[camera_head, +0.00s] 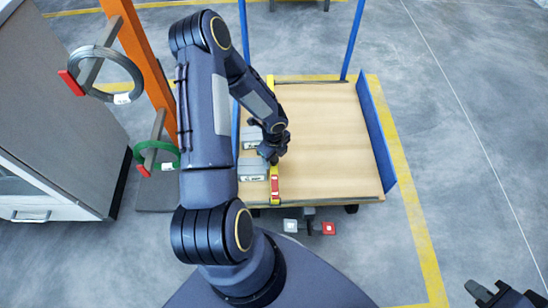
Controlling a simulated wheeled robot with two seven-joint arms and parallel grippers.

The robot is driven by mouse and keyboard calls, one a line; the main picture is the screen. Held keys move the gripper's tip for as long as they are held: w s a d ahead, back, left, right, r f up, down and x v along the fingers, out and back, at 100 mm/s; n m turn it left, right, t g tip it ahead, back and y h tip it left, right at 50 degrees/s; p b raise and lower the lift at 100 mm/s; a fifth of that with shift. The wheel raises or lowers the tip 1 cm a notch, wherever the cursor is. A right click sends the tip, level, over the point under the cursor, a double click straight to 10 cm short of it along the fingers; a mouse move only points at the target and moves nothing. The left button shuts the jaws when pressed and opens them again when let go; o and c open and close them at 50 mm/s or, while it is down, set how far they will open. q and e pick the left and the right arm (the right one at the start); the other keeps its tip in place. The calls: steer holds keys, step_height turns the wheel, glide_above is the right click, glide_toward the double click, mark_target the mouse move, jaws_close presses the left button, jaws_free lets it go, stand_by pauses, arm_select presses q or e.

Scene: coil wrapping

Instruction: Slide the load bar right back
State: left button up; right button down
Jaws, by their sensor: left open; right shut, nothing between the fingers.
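The load bar (275,186), yellow with red parts, runs front to back over the left part of a wooden cart deck (335,150). Its far yellow end shows at the deck's back edge; my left arm hides its middle. My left gripper (272,157) is open, pointing down at the bar near its front part. Its fingers are small and partly hidden, so I cannot tell whether they straddle or touch the bar. My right gripper (487,293) is shut and empty at the bottom right corner, away from the cart.
Grey boxes (252,169) lie left of the bar on the deck. The deck right of the bar is clear up to a blue side panel (376,135). An orange post (145,60) carries a grey coil (133,67) and a green coil (140,150). A grey cabinet stands far left.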

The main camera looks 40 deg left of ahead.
arm_select(q)
jaws_close()
stand_by(0.3)
